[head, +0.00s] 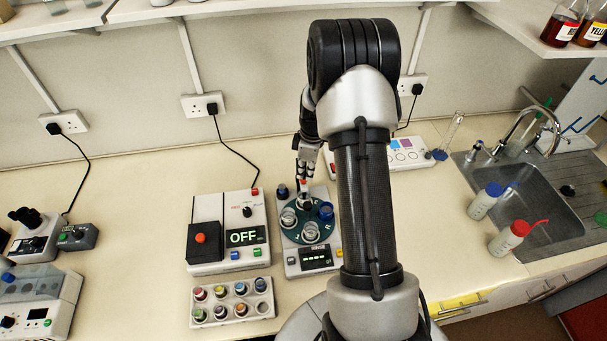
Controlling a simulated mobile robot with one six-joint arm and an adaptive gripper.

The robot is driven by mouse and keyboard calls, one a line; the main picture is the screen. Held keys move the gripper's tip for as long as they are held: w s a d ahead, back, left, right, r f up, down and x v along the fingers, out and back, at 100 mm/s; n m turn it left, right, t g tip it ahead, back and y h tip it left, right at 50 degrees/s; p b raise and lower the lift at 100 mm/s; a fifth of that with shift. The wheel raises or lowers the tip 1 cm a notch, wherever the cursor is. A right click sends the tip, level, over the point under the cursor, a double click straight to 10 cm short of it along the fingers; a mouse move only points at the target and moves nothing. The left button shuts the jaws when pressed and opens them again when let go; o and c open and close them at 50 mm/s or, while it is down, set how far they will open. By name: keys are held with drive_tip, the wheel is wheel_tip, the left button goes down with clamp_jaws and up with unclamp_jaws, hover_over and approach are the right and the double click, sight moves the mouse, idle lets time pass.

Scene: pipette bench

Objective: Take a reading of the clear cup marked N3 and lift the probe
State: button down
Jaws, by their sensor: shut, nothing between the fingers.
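A grey-white meter (326,266) stands at the bench's middle, with a dark green round plate (292,237) and a small display showing dashes. Clear cups stand on the plate, one at left (288,218) and one at the front (310,232). Their markings are too small to read, so I cannot tell which is N3. My gripper (304,177) points down over the back of the plate, shut and empty. A small red-topped part (304,186) shows just below its fingertips; I cannot tell whether it is the probe or whether they touch. My arm hides the meter's right side.
A blue-capped item (326,211) is at the plate's right and a dark knob (282,190) at its back left. An instrument reading OFF (200,262) and a rack of coloured vials (232,312) stand close left. A sink (545,200) lies right.

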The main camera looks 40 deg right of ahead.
drive_tip(key=shift+p, duration=0.3)
drive_tip(key=shift+s+d+r, duration=0.25)
drive_tip(key=shift+s+d, duration=0.25)
drive_tip(key=shift+s, duration=0.05)
drive_tip(key=shift+s+d+r, duration=0.2)
drive_tip(key=shift+s+d, duration=0.3)
drive_tip(key=shift+s, duration=0.05)
drive_tip(key=shift+w+a, duration=0.1)
